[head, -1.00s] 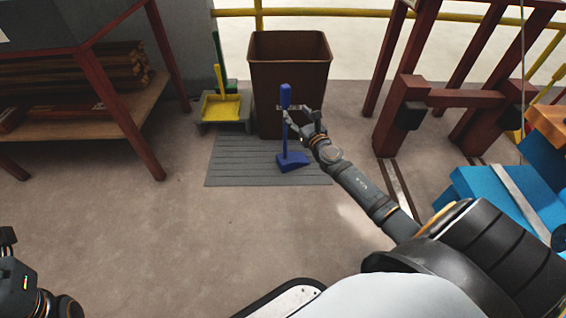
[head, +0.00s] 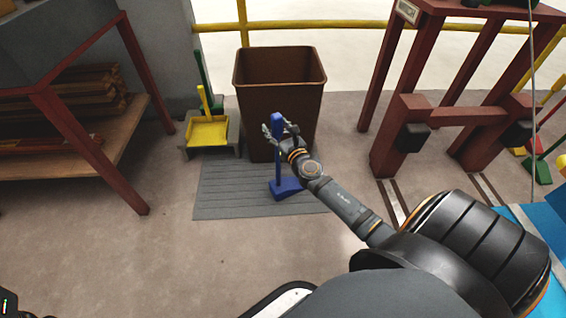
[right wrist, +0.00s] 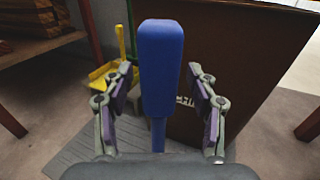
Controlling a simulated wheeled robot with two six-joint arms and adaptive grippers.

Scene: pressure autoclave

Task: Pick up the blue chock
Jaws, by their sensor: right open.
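The blue chock (head: 287,187) stands on the grey mat with its handle upright. Its wedge-shaped foot rests low on the mat, in front of the brown bin. My right gripper (head: 278,131) is open around the upper part of the handle. In the right wrist view, the thick blue handle grip (right wrist: 161,70) rises between the two spread fingers of my right gripper (right wrist: 160,78), with a gap on each side. The foot is hidden there. Only a sliver of my left arm shows in the head view's bottom left corner; its fingers are out of frame.
The brown bin (head: 281,105) stands right behind the chock. A yellow dustpan (head: 208,131) is left of it. The grey ribbed mat (head: 225,200) lies beneath the chock. A red-framed shelf with wood (head: 75,170) is at left; a red frame (head: 455,117) stands at right.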

